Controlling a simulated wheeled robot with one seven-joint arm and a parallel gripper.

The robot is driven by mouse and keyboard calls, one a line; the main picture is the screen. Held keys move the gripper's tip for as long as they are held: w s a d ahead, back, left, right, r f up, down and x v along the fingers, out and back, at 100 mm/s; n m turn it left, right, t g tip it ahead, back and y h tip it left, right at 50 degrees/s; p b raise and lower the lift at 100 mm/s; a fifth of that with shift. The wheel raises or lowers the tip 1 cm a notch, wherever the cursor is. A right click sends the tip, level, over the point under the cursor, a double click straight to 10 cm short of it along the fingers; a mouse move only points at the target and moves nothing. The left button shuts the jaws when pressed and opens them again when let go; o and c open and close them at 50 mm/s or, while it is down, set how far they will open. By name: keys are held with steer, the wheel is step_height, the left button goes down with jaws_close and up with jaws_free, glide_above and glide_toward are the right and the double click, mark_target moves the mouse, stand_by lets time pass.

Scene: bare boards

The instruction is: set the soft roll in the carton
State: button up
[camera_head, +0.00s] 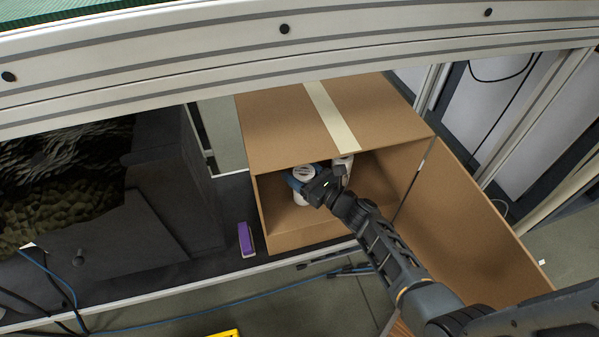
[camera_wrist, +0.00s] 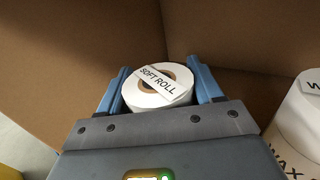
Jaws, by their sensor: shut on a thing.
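The soft roll (camera_wrist: 158,88) is a white roll with a brown core and a label reading SOFT ROLL. It sits between the blue fingers of my gripper (camera_wrist: 158,92), which is shut on it. In the head view the soft roll (camera_head: 303,172) shows inside the mouth of the carton, partly hidden by my gripper (camera_head: 307,182). The carton (camera_head: 280,122) is brown cardboard with a pale tape strip, lying with its opening towards me and a flap spread to the right. I cannot tell whether the roll touches the carton's floor.
A white wax roll (camera_wrist: 299,125) stands in the carton to the right of my gripper; its label is partly cut off. It also shows in the head view (camera_head: 343,165). A purple and white block (camera_head: 245,239) is left of the carton. A metal beam (camera_head: 300,48) crosses above.

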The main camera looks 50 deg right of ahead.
steer(key=o, duration=1.2)
steer(key=shift+f, duration=0.1)
steer(key=shift+o, duration=0.2)
steer(key=shift+r+p, duration=0.25)
steer(key=shift+p, duration=0.05)
steer(key=s+p, duration=0.2)
steer(key=s, duration=1)
steer(key=shift+a+f, duration=0.15)
steer(key=shift+a, duration=0.1)
